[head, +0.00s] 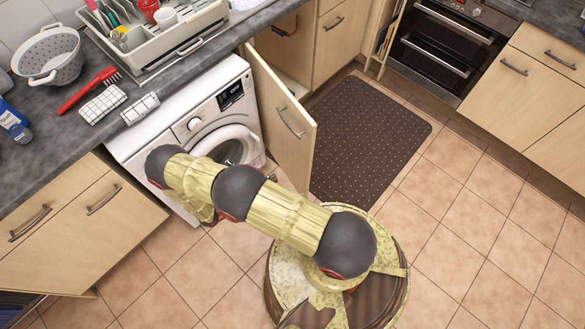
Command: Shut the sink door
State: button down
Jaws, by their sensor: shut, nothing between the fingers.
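The sink door (278,115), a pale wooden cabinet door with a metal bar handle (291,122), stands wide open. It swings out from the cabinet just right of the washing machine. The open cabinet (290,60) shows a dim interior behind the door. My arm reaches left from my base across the floor, in front of the washing machine, and bends down at its far end. My gripper is hidden by the arm, so I cannot see its fingers.
A white washing machine (200,110) stands left of the door. A dark dotted mat (370,140) lies to its right. An oven (447,45) is at the back right. The worktop (50,130) holds a colander (47,57), a red brush (88,90) and a dish rack (165,40). Tiled floor is clear at right.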

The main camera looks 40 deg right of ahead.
aim_at(307, 161)
jog(key=d, duration=0.4)
jog(key=s+d+b, duration=0.1)
jog(key=d, duration=0.4)
jog(key=s+d+b, duration=0.1)
jog(key=d, duration=0.3)
jog(key=shift+s+d, duration=0.25)
jog(key=shift+d, duration=0.05)
jog(key=shift+d, duration=0.1)
